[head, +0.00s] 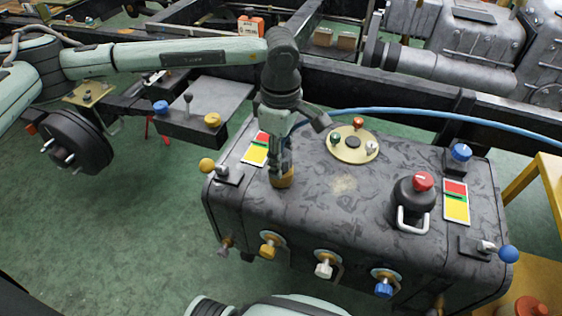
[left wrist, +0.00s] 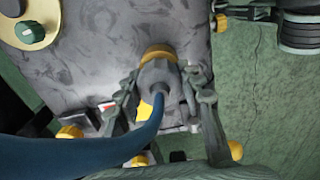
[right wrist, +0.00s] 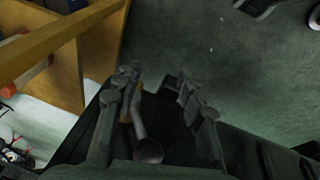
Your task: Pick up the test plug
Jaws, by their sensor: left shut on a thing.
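The test plug (left wrist: 160,76) is a dark grey connector with a thick blue cable (left wrist: 95,155) at its back. It stands at a yellow ring (left wrist: 158,52) on top of the dark grey tank, near its left end. The ring also shows below my left gripper in the head view (head: 284,181). My left gripper (head: 281,160) points down there, its fingers on both sides of the plug and shut on it. The fingers hide most of the plug in the head view. My right gripper (right wrist: 155,88) is open, its fingers wide apart, in the right wrist view.
The grey tank (head: 330,205) carries a round plate with small knobs (head: 354,144), a red-topped part with a handle (head: 415,198), red-yellow labels and levers. Coloured valves line its front. A black chassis rail (head: 430,98) runs behind. A yellow frame (head: 545,185) stands at right.

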